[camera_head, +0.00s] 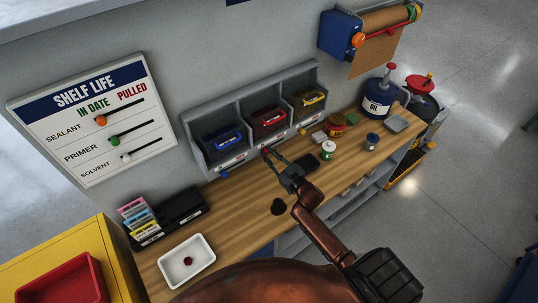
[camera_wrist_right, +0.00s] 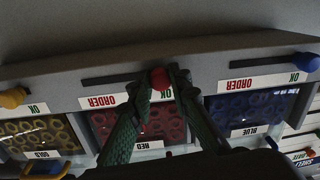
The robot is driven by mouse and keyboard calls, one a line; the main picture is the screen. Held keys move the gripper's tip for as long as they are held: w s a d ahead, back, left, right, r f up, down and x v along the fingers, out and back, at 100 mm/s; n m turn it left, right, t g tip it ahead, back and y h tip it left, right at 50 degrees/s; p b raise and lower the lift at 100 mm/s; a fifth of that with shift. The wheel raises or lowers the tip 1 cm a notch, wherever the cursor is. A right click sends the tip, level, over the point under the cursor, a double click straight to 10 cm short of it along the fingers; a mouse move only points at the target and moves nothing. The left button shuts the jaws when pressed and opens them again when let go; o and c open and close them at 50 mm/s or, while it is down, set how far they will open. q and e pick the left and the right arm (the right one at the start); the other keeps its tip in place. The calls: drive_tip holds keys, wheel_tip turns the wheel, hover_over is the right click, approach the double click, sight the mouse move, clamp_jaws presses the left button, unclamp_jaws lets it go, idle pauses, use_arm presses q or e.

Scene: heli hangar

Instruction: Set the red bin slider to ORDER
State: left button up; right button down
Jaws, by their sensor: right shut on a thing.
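The red bin (camera_head: 267,118) is the middle one of a row in a grey rack on the bench. In the right wrist view, which is upside down, its red slider knob (camera_wrist_right: 159,79) sits at the OK end of its slot, above the OK label (camera_wrist_right: 163,95). The red ORDER label (camera_wrist_right: 104,101) is to the left in that view, beneath the empty length of the slot (camera_wrist_right: 112,79). My right gripper (camera_head: 268,153) is shut on the red knob, its green fingers on either side of it. My left gripper is not in view.
The blue bin's knob (camera_wrist_right: 305,63) is right of mine in the wrist view; the yellow knob (camera_wrist_right: 13,97) is left. A white tray (camera_head: 187,262) lies at front left.

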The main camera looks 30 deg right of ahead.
sight(281, 139)
drive_tip(key=d, duration=0.8)
drive_tip(key=shift+w+d+f+b, duration=0.1)
drive_tip(key=shift+w+d+b, duration=0.2)
drive_tip(key=shift+d+b, duration=0.1)
drive_tip(key=shift+d, duration=0.25)
drive_tip(key=c, duration=1.8)
unclamp_jaws()
drive_tip(key=shift+d, duration=0.15)
drive_tip(key=shift+o, duration=0.2)
drive_tip(key=shift+s, duration=0.2)
drive_tip(key=s+d, duration=0.1)
drive_tip(key=s, duration=1)
drive_tip(key=shift+s+d, duration=0.25)
